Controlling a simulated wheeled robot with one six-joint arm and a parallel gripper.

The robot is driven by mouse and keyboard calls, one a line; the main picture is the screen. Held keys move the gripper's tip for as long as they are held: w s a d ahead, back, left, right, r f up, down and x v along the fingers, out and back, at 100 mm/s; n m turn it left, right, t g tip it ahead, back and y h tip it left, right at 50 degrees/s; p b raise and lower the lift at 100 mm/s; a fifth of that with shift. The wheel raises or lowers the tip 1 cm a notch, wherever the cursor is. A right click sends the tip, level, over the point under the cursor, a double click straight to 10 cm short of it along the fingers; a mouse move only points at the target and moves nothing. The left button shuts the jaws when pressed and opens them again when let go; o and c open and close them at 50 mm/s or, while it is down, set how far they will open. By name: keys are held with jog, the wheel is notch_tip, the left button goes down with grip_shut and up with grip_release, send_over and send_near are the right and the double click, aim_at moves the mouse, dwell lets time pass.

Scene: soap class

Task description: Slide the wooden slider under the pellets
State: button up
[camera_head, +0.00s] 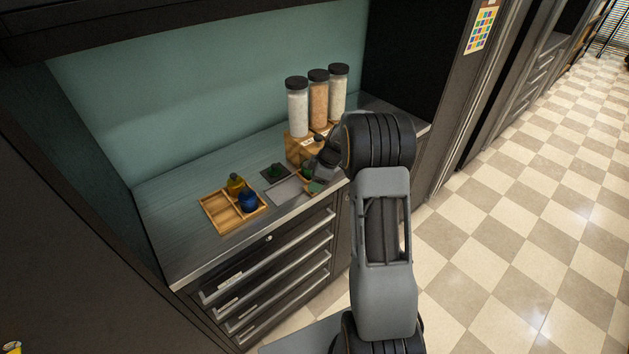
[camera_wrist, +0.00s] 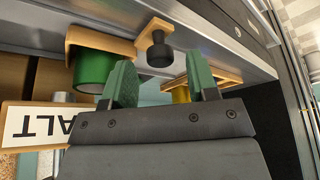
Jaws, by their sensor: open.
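A wooden piece (camera_wrist: 100,38) with a raised end bears a green cup (camera_wrist: 94,70) in the wrist view, beside the wooden stand (camera_wrist: 28,128) labelled "...ALT". It looks like the slider, but I cannot be sure. In the head view the stand (camera_head: 297,148) carries three jars of pellets: white (camera_head: 298,108), orange-brown (camera_head: 318,100) and pale (camera_head: 338,92). My gripper (camera_wrist: 162,82) is open, with nothing between its green fingertips. The left fingertip overlaps the cup's edge in the picture; contact cannot be told. In the head view my arm partly hides the stand and the area before it.
A black knob (camera_wrist: 159,52) on a small wooden base shows beyond my fingers. A wooden tray (camera_head: 217,220) holds an amber bottle (camera_head: 235,184) and a blue bottle (camera_head: 248,199). A dark mat with a green item (camera_head: 276,170) lies near the stand. The counter's left is clear.

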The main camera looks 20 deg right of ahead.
jog(key=shift+w+a+f, duration=0.1)
jog(key=shift+a+f, duration=0.15)
jog(key=shift+f, duration=0.45)
jog(key=shift+c, duration=0.4)
grip_shut()
